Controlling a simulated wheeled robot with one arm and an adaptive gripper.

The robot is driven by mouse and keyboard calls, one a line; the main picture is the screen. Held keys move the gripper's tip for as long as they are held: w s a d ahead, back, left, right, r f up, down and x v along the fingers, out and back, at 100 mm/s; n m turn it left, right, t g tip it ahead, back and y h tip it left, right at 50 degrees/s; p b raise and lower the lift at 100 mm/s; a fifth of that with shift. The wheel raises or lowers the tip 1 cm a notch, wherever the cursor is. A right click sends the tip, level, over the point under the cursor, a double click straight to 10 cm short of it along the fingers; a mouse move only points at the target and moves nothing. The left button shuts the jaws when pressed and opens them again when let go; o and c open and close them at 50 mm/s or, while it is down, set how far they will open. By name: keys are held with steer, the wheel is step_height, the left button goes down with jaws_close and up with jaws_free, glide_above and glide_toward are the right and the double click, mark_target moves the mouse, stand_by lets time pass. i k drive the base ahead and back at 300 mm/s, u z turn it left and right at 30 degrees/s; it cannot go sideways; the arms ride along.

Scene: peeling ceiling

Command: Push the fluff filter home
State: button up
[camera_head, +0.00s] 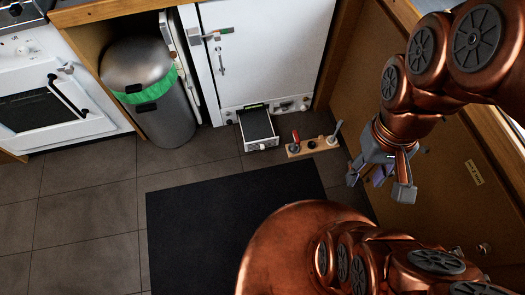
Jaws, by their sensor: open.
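The fluff filter (258,126) is a drawer-like tray with a dark inside and a white front. It sticks out at floor level from the bottom of a white cabinet-like appliance (265,55). A yellow-green strip shows at the slot above it. My gripper (380,180) is at the right of the picture, to the right of the filter and well apart from it. Its fingers are spread and point down, and I see nothing held between them.
A wooden block (313,147) with a red-handled tool and other upright items stands on the floor right of the filter. A steel bin (150,90) with a green liner stands left. A black mat (215,225) lies in front. A wooden panel (410,130) bounds the right.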

mark_target(258, 132)
steer(key=u, duration=0.6)
steer(key=i, duration=0.45)
steer(key=z, duration=0.1)
steer(key=k, duration=1.15)
steer(key=u, duration=0.95)
steer(key=i, duration=1.35)
steer(key=z, duration=0.75)
